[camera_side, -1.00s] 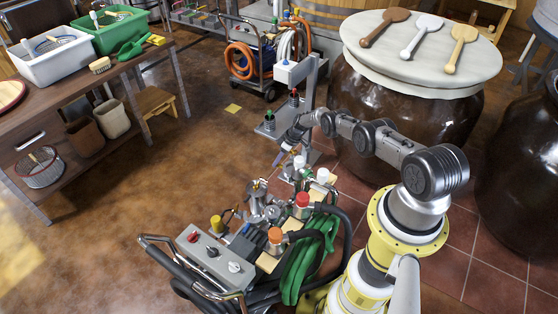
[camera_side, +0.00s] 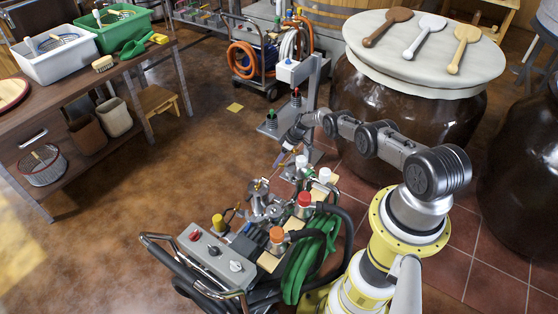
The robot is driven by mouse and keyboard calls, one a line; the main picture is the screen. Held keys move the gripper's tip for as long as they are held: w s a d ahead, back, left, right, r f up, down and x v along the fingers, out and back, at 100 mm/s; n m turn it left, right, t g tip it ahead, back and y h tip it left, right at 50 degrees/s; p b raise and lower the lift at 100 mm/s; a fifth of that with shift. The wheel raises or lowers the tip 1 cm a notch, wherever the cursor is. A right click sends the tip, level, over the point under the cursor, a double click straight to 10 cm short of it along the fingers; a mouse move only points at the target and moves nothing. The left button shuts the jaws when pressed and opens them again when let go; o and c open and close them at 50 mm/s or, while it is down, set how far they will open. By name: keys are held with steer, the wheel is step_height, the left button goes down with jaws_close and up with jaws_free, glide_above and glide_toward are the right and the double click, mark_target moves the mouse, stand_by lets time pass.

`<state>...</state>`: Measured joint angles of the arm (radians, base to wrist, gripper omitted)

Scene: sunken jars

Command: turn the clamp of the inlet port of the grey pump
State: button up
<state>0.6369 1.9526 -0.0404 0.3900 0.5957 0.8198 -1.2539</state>
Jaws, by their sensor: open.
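The grey pump (camera_side: 262,207) sits on a wheeled cart in the lower middle, with metal fittings on top. Ports with a red cap (camera_side: 304,199), an orange cap (camera_side: 276,235) and a white cap (camera_side: 324,175) stand along its right side. I cannot tell which is the inlet port, and its clamp is too small to make out. My gripper (camera_side: 279,161) is open and points down to the left, above the far end of the pump. It appears apart from the fittings, and no object shows between its fingers.
A grey control box (camera_side: 215,254) with knobs is at the cart's near end. Green hose (camera_side: 308,262) hangs on its right. A grey stand (camera_side: 311,92) rises just behind my gripper. A large brown jar (camera_side: 408,105) stands to the right. Open floor lies to the left.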

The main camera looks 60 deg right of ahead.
mark_target(293, 161)
steer(key=shift+r, duration=0.1)
steer(key=v, duration=1.3)
steer(key=shift+s+r, duration=0.2)
steer(key=shift+r, duration=0.1)
steer(key=shift+c, duration=0.2)
